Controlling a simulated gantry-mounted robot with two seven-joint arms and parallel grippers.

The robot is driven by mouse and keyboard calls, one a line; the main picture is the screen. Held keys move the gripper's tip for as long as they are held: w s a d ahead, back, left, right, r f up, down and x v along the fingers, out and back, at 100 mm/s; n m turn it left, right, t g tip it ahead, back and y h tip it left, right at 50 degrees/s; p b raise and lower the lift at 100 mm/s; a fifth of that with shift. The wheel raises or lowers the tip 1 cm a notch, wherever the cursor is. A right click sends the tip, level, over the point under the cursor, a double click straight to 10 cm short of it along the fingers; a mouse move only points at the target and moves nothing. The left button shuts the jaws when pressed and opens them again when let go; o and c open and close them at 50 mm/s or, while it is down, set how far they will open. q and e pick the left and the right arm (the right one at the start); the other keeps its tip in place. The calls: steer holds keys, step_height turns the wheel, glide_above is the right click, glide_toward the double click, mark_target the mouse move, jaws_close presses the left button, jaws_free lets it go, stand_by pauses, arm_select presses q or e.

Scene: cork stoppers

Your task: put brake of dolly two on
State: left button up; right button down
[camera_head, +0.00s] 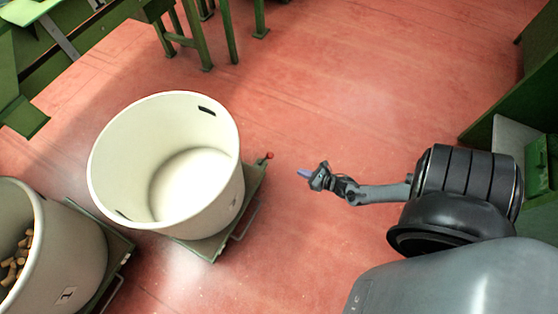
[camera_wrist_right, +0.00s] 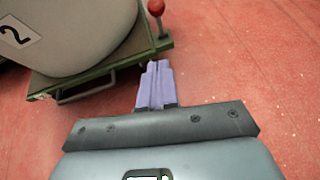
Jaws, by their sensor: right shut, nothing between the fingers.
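Dolly two (camera_head: 205,245) is a green wheeled platform under a large empty white tub (camera_head: 168,165). In the right wrist view the tub (camera_wrist_right: 70,30) carries a label "2" (camera_wrist_right: 17,33). A lever with a red knob (camera_head: 269,155) stands at the dolly's right corner; the red knob also shows at the top of the right wrist view (camera_wrist_right: 156,7). My right gripper (camera_head: 303,173) is shut and empty, a short way right of the red knob. In the right wrist view its purple fingers (camera_wrist_right: 155,85) point toward the dolly's edge, below the knob. My left gripper is not in view.
A second tub (camera_head: 70,245) holding corks (camera_head: 17,262), labelled "1", stands on another green dolly (camera_head: 117,245) at lower left. Green benches (camera_head: 200,40) stand at the back and a green cabinet (camera_head: 540,95) at right. The red floor between is clear.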

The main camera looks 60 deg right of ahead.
steer(key=shift+w, duration=0.1)
steer(key=w+r+b+x, duration=0.1)
steer(key=r+b+x, duration=0.1)
steer(key=b+x, duration=0.5)
steer(key=x, duration=0.5)
steer(key=shift+w+d+b, duration=0.15)
steer(key=shift+w+b, duration=0.2)
steer(key=shift+w, duration=0.05)
steer(key=shift+r, duration=0.1)
